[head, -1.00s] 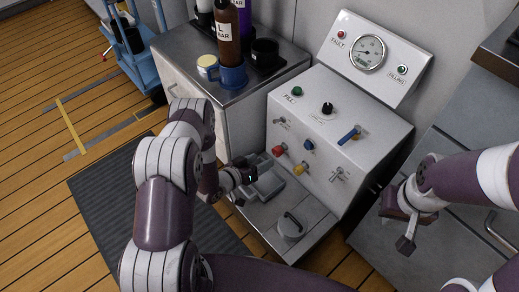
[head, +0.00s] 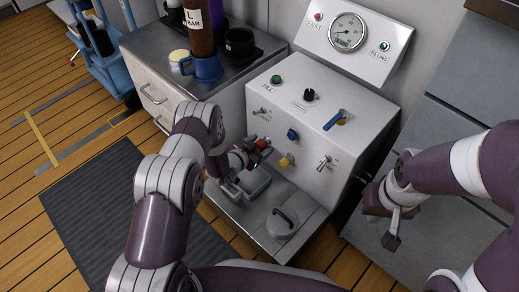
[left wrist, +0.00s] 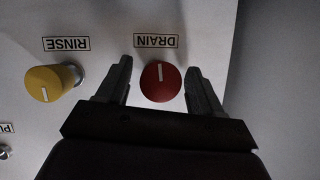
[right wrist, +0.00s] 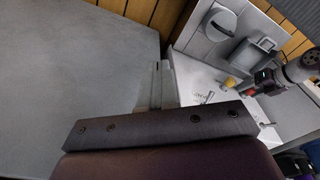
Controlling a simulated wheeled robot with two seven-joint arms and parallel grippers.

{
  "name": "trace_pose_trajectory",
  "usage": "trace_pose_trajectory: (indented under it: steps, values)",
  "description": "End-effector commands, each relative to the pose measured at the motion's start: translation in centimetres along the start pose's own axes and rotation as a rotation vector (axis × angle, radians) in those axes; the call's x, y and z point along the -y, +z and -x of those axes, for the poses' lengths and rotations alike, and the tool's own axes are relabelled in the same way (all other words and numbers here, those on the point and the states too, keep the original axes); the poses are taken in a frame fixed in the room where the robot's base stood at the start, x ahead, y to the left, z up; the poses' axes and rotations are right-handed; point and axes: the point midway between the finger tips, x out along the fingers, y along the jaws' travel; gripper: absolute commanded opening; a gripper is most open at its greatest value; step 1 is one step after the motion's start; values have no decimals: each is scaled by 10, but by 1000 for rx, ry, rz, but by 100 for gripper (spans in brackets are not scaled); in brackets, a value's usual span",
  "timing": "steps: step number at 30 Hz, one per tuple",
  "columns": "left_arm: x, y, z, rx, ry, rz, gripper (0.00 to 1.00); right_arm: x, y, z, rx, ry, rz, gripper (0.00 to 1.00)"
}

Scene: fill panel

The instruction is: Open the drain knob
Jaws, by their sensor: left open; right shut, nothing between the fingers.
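The red drain knob (left wrist: 161,82) sits on the panel face under its DRAIN label (left wrist: 156,41), which appears upside down in the left wrist view. Its white pointer line is vertical there. My left gripper (left wrist: 160,78) is open, with one finger on each side of the knob and a visible gap to each. In the head view the red knob (head: 263,143) shows just beyond my left gripper (head: 243,159). My right gripper (head: 391,241) is shut and empty, off to the right of the panel; its fingers (right wrist: 164,88) also show in the right wrist view.
The yellow rinse knob (left wrist: 46,83) is beside the drain knob. The panel also carries a blue knob (head: 292,134), a blue lever (head: 335,119) and toggles. A grey basin (head: 252,184) and a handled lid (head: 282,223) lie below. A cabinet with bottles (head: 199,30) stands left.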

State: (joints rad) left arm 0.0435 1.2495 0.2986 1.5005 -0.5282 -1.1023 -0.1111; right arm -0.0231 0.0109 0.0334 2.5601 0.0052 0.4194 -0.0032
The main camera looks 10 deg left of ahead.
Motion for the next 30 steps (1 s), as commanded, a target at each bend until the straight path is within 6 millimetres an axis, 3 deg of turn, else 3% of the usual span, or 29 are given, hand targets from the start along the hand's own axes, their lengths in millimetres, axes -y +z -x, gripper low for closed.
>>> trace_pose_trajectory:
  steps: [6, 11, 28, 29, 30]
  values:
    - [0, -1, 0, 0, 0, 0, 66, 0, 0, 1, 0, 0, 0, 0]
    - [0, 0, 0, 0, 0, 0, 15, 0, 0, 1, 0, 0, 0, 0]
    - [0, 0, 0, 9, 56, 129, 15, 0, -1, 6, 0, 0, 0, 0]
    - [0, 0, 0, 10, 55, 129, 55, 0, -1, 6, 0, 0, 0, 0]
    - [0, 0, 0, 9, 55, 129, 66, 0, -1, 6, 0, 0, 0, 0]
